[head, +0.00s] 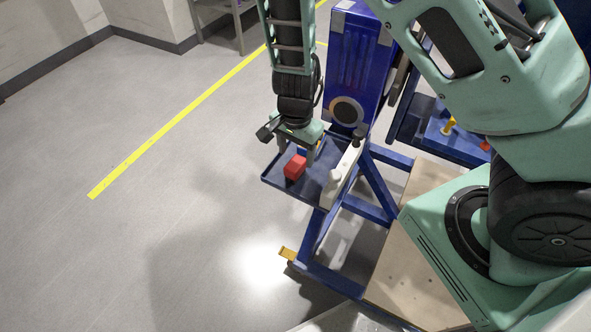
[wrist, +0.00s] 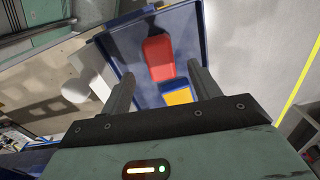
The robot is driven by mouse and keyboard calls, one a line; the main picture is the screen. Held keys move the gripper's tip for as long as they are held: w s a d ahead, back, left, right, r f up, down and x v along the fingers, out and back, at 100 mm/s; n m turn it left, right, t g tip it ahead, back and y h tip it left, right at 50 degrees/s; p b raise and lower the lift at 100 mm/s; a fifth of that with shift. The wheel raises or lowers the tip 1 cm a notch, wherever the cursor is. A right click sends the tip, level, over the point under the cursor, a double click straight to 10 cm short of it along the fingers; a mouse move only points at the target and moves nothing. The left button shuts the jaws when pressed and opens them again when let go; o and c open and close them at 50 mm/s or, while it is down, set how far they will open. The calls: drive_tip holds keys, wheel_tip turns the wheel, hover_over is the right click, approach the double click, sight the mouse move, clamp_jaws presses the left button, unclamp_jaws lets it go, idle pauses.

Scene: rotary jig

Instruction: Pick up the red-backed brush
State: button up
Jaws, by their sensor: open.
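The red-backed brush (head: 295,168) looks like a small red block in the blue tray (head: 273,184) in the head view; its bristles cannot be made out. In the wrist view the brush (wrist: 158,57) lies in the tray (wrist: 197,36), just beyond the fingertips and roughly between their lines. My gripper (head: 297,153) is over the tray, close to the brush, fingers pointing down. In the wrist view my gripper (wrist: 162,68) is open, with nothing held between its fingers. Whether a finger touches the brush cannot be told.
A yellow-and-blue item (wrist: 177,93) lies beside the brush, nearer my gripper's palm. A blue frame (head: 372,185) supports the jig. Open floor lies left of the tray.

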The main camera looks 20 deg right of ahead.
sight(295, 163)
wheel_tip(295, 163, down, 7)
drive_tip(key=shift+r+b, duration=0.2)
drive_tip(key=shift+b, duration=0.15)
drive_tip(key=shift+a, duration=0.1)
drive_tip(key=c, duration=1.1)
